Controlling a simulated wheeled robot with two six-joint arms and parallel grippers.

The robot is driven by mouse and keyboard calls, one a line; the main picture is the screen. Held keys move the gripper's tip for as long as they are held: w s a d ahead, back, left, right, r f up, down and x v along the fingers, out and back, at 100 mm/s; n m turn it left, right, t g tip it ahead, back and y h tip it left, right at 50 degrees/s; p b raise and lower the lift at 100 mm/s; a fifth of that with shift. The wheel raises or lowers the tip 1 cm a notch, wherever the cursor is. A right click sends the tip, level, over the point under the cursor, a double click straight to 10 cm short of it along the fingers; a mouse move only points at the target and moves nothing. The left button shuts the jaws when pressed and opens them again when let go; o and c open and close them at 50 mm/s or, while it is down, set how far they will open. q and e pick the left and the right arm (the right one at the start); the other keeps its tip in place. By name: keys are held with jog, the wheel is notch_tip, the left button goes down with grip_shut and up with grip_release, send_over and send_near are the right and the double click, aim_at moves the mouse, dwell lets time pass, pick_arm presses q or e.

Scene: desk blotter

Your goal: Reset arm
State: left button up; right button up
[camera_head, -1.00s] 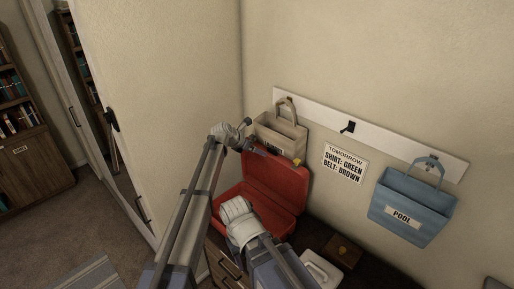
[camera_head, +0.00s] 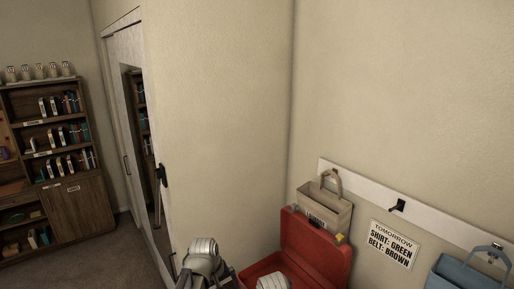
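A part of one of my arms shows at the bottom edge, left of the red case (camera_head: 316,245). A small pale rounded part, likely of my other arm, shows at the bottom edge in front of the case. Neither gripper can be seen, so whether they are open or shut is hidden. The red case stands open with its lid up against the wall, and its lower part is cut off by the frame.
A beige bag (camera_head: 325,206) hangs on the white wall rail (camera_head: 440,220), behind the lid. A blue bag (camera_head: 462,275) is partly in view at right. A black hook (camera_head: 397,206) and a notice (camera_head: 394,244) are between them. A bookcase (camera_head: 70,205) and mirrored door are at left.

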pick_arm(q)
jog(key=s+a+m+g+y, duration=0.1)
jog(key=s+a+m, duration=0.2)
jog(key=s, duration=0.2)
jog(key=s+a+m+y, duration=0.1)
jog(key=s+a+m, duration=0.2)
jog(key=s, duration=0.3)
jog(key=s+d+f+m+b, duration=0.1)
jog(key=d+f+b, duration=0.2)
jog(key=f+b, duration=0.3)
jog(key=s+d+f+m+b, duration=0.1)
jog(key=s+d+f+b, duration=0.1)
jog(key=d+f+b, duration=0.2)
jog(key=s+d+f+m+g+b, duration=0.1)
jog(key=s+d+f+b, duration=0.1)
jog(key=f+b, duration=0.8)
jog(key=shift+d+f+m+y, duration=0.3)
jog(key=shift+d+f+y, duration=0.1)
jog(key=shift+d, duration=0.45)
